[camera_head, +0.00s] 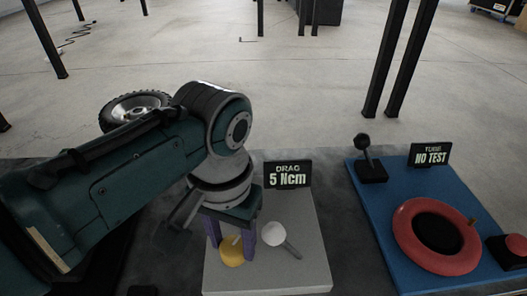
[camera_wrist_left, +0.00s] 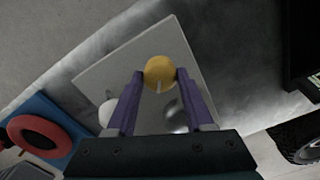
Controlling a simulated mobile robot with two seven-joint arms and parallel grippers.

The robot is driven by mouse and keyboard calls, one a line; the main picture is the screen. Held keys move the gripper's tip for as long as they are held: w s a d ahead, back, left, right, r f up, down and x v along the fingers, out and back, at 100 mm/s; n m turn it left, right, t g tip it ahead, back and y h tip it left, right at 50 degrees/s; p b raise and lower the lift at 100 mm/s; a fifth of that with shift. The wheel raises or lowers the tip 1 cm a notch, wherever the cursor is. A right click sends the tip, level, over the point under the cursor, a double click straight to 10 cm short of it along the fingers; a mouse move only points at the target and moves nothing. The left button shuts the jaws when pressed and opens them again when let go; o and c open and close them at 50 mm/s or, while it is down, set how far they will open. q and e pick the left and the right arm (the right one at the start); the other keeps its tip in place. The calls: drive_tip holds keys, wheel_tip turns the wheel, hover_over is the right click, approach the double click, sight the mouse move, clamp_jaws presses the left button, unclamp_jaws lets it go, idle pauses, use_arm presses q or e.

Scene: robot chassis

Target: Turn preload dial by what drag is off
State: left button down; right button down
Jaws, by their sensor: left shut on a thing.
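The yellow preload dial (camera_head: 231,252) sits on a light grey plate (camera_head: 305,265); it also shows in the left wrist view (camera_wrist_left: 159,71) with a pale pointer mark on it. My left gripper (camera_head: 232,245) points down over the dial, its purple fingers on either side of it and shut on it. The fingers also show in the left wrist view (camera_wrist_left: 159,76). A black sign (camera_head: 288,175) behind the plate reads "DRAG 5 Ncm". A white round knob with a grey handle (camera_head: 272,235) is just right of the dial. My right gripper is not in view.
A blue board (camera_head: 385,215) on the right carries a red ring (camera_head: 408,222), a black lever (camera_head: 368,165), a red button (camera_head: 516,245) and a "TORQUE NO TEST" sign (camera_head: 430,154). A wheel (camera_head: 135,106) stands behind my left arm.

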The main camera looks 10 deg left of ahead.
use_arm(q)
drive_tip(key=shift+r+m+p, duration=0.15)
drive_tip(key=shift+m+p, duration=0.95)
drive_tip(key=shift+m, duration=0.1)
drive_tip(key=shift+m+p, duration=0.5)
drive_tip(key=shift+m, duration=0.6)
drive_tip(key=shift+f+m+p, duration=0.2)
drive_tip(key=shift+m+p, duration=0.1)
drive_tip(key=shift+m, duration=0.8)
drive_tip(key=c, duration=0.6)
unclamp_jaws()
